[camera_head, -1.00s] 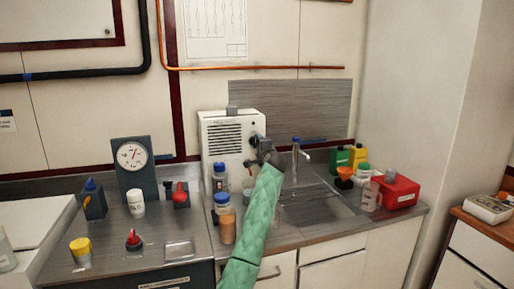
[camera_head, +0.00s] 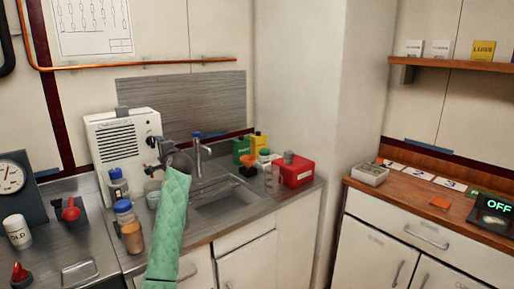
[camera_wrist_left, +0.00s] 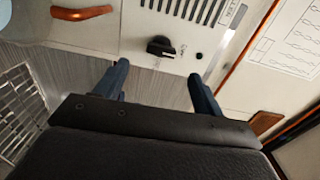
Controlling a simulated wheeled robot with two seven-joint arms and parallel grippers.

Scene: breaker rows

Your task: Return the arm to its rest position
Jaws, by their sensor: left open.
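My left arm, in a green quilted sleeve, reaches up from the bottom of the head view. My left gripper (camera_head: 156,157) is at the front right of a white vented box (camera_head: 118,140) on the steel counter. In the left wrist view the two dark blue fingers of the gripper (camera_wrist_left: 158,72) are apart with nothing between them. A black knob (camera_wrist_left: 160,46) on the box's white face lies just beyond the fingertips, and no contact shows. My right gripper is in neither view.
Blue-capped bottles (camera_head: 129,228) stand close left of the arm. A sink (camera_head: 225,197) with a tap (camera_head: 198,150) is to its right, then a red container (camera_head: 297,172). A wooden-topped cabinet (camera_head: 430,190) stands at the right. The floor gap between is narrow.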

